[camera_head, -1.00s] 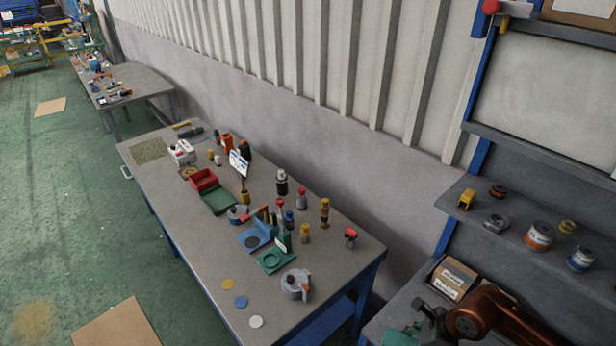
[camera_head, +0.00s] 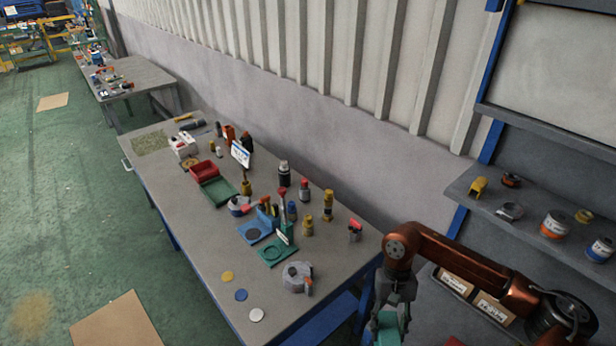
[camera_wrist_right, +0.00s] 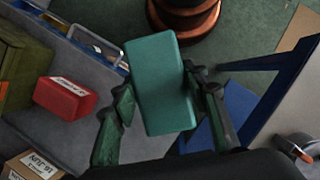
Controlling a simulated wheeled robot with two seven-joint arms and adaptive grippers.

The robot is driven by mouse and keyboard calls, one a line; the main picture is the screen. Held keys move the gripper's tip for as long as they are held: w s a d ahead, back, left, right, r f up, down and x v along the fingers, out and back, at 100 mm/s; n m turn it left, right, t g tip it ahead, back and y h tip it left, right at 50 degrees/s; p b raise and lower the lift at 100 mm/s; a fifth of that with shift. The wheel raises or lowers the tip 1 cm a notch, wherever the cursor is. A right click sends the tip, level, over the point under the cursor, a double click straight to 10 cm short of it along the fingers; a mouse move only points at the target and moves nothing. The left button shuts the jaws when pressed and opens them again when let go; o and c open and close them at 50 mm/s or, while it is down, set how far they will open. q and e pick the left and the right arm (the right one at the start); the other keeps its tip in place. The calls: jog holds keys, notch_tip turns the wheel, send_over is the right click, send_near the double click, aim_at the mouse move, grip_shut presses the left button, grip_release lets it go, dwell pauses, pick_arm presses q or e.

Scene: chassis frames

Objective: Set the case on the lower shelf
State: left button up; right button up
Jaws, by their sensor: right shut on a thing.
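A teal case (camera_wrist_right: 160,85), a small flat block, is in my right gripper (camera_wrist_right: 165,98), one finger on each side of it. In the head view my right gripper (camera_head: 392,300) hangs fingers-down at the bottom, by the workbench's near right corner. The case (camera_head: 389,328) shows partly below it, cut by the frame edge. On the right, a grey rack has a shelf (camera_head: 470,203) with cans and small parts, and labelled boxes (camera_head: 455,283) stand on a level below it. My arm hides part of that level. The left gripper is not in view.
The long workbench (camera_head: 215,265) is crowded with bottles, trays and fixtures; its near left part is clearer. A blue lower level (camera_head: 335,318) shows under it. In the wrist view, a red box (camera_wrist_right: 66,97) and a green case (camera_wrist_right: 25,75) lie at left.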

aim_at(400, 340)
jog(key=shift+r+n, duration=0.2)
jog(key=shift+n, duration=0.2)
